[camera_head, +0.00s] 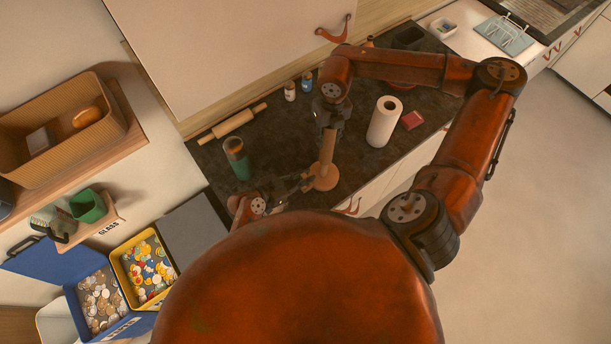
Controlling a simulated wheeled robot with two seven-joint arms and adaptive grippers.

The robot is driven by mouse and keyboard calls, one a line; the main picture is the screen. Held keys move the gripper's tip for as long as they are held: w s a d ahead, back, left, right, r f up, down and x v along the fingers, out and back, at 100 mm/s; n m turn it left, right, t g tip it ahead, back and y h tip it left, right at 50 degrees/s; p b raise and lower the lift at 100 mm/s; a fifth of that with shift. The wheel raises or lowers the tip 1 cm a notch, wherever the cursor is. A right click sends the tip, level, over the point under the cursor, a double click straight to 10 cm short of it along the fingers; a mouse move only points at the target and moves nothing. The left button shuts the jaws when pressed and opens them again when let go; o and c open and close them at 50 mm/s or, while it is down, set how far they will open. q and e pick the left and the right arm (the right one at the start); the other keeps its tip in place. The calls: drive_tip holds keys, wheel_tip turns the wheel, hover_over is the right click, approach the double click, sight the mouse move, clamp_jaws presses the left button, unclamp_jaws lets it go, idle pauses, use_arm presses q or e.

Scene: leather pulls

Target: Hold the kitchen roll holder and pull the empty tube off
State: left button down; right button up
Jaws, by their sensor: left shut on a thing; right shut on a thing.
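The kitchen roll holder (324,182) stands on the dark counter near its front edge, its round brown base showing. The empty tube (327,148) is a tan upright cylinder above the base; the rod inside it cannot be seen. My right gripper (328,124) comes down from above and is shut on the upper end of the tube. My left gripper (306,183) reaches in low from the left and is shut on the holder at its base. The exact finger contacts are small and dark.

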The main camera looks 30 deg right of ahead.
sight(329, 130)
drive_tip(key=shift+r, duration=2.35)
use_arm(q)
drive_tip(key=c, duration=1.8)
unclamp_jaws()
drive_tip(key=v, duration=1.2)
drive_tip(key=shift+f, duration=0.1)
